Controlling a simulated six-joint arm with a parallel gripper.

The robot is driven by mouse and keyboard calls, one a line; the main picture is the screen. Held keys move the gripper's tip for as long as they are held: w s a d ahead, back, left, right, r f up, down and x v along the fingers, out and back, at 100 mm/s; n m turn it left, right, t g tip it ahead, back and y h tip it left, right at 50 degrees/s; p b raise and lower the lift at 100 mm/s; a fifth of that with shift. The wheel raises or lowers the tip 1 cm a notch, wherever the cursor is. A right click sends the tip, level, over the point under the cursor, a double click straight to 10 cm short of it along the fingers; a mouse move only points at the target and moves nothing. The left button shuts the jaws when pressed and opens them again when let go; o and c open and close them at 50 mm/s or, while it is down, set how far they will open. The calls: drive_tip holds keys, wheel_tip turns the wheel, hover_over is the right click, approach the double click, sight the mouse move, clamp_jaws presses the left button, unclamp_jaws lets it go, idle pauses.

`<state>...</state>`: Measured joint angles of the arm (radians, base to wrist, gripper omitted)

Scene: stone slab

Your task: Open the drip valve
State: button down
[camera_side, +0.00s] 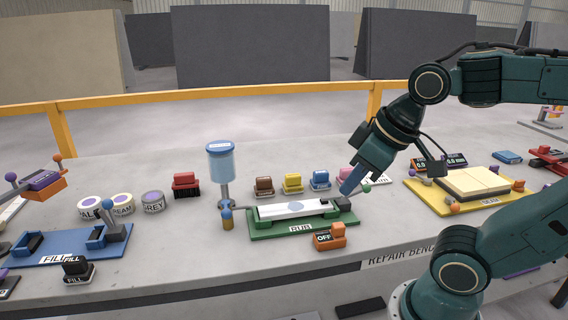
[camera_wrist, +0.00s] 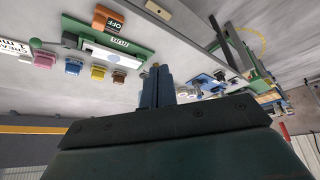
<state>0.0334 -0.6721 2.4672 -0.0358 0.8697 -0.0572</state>
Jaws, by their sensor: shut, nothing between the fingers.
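A bottle with clear blue liquid and a blue cap (camera_side: 221,162) stands on a post at the left end of a green fixture. A small brass-coloured valve body with a blue knob (camera_side: 227,218) sits low beside the post, which I take for the drip valve. My gripper (camera_side: 346,191) is shut and empty. It points down near the fixture's right end, well to the right of the valve. In the wrist view my closed blue fingers (camera_wrist: 157,72) show at the middle. They cover part of the bench, and I cannot make out the valve clearly there.
The green fixture (camera_side: 262,232) labelled RUB holds a white slab (camera_side: 296,209). An orange OFF switch (camera_side: 329,237) sits in front. Several coloured blocks (camera_side: 293,183) stand behind. A blue FILL fixture (camera_side: 46,250) is at left, a yellow tray (camera_side: 422,204) at right.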

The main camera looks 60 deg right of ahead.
sight(226, 207)
drive_tip(key=w+d+f+n+y, duration=0.1)
drive_tip(key=w+d+f+n, duration=0.2)
drive_tip(key=w, duration=0.7)
drive_tip(key=w+d+f+n+g+y, duration=0.1)
drive_tip(key=w+d+f+n+y, duration=0.1)
drive_tip(key=w+f, duration=0.5)
drive_tip(key=w+d+n, duration=0.1)
drive_tip(key=w+d, duration=0.1)
drive_tip(key=w, duration=0.2)
drive_tip(key=shift+w+d+f, duration=0.15)
drive_tip(key=shift+w+d, duration=0.05)
drive_tip(key=shift+d, duration=0.05)
drive_tip(key=shift+f, duration=0.1)
drive_tip(key=w+a+f, duration=0.4)
drive_tip(key=w+f, duration=0.3)
drive_tip(key=f, duration=0.1)
drive_tip(key=shift+a, duration=0.35)
